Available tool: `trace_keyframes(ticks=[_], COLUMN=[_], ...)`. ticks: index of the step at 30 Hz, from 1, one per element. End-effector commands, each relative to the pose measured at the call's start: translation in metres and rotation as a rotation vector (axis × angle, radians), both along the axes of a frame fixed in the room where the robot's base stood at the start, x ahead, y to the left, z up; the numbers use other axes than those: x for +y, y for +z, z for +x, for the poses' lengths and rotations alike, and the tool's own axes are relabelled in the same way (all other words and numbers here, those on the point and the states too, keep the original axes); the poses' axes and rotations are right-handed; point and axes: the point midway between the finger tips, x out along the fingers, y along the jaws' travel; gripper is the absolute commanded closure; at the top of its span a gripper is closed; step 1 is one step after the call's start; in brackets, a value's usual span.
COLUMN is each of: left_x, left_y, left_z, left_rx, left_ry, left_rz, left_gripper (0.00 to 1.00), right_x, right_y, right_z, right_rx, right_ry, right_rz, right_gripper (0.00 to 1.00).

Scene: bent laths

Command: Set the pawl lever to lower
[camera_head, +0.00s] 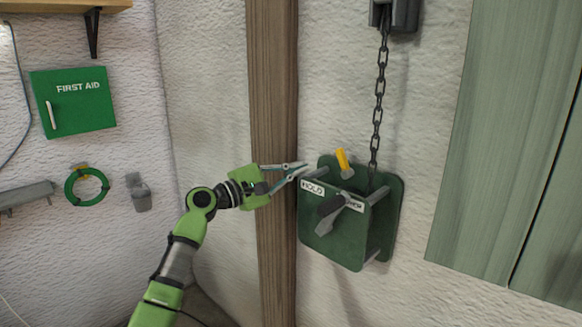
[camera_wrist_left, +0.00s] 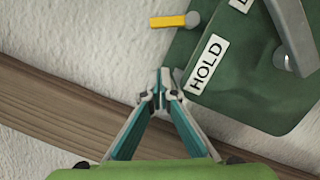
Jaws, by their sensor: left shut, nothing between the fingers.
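The green winch box (camera_head: 335,245) hangs on the wall. A short lever with a yellow handle (camera_head: 342,159) stands at its top, tilted up and slightly left from a grey pivot; this looks like the pawl lever. It also shows in the left wrist view (camera_wrist_left: 172,21). The HOLD label (camera_head: 312,188) is on the box's left; the LOWER label (camera_head: 352,203) is partly hidden by a grey crank-like arm (camera_head: 328,217). My left gripper (camera_head: 304,168) is shut and empty, its tips just left of the box near HOLD. Contact cannot be told. My right gripper is not in view.
A chain (camera_head: 379,90) runs down from a dark bracket to the box. A wooden post (camera_head: 272,80) stands behind my left gripper. Green-grey panels (camera_head: 500,150) are at right. A first aid box (camera_head: 75,105) and green ring (camera_head: 72,186) are at left.

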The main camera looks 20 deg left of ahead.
Motion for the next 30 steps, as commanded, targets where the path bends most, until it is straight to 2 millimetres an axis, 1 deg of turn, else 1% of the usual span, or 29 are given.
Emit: trace_keyframes(ticks=[1, 8, 9, 12, 18, 30], left_x=[-0.007, -0.029, -0.034, -0.045, -0.059, -0.061], left_y=[0.006, 0.01, 0.014, 0.02, 0.025, 0.024], left_z=[0.01, 0.045, 0.043, 0.037, 0.033, 0.031], left_rx=[0.0, 0.0, -0.001, -0.001, -0.001, 0.0], left_ry=[-0.001, -0.001, -0.001, 0.0, 0.0, 0.001], left_rz=[-0.005, -0.003, 0.002, 0.003, 0.002, 0.001], left_gripper=[1.0, 1.0, 1.0, 1.0, 1.0, 1.0], right_x=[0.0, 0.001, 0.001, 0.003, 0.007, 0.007], right_y=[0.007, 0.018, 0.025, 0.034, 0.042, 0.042], right_z=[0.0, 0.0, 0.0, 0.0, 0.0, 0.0], right_rx=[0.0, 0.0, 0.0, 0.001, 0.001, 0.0], right_ry=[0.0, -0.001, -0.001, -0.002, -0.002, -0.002], right_rz=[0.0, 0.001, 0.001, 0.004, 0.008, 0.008], right_gripper=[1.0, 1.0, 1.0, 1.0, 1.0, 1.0])
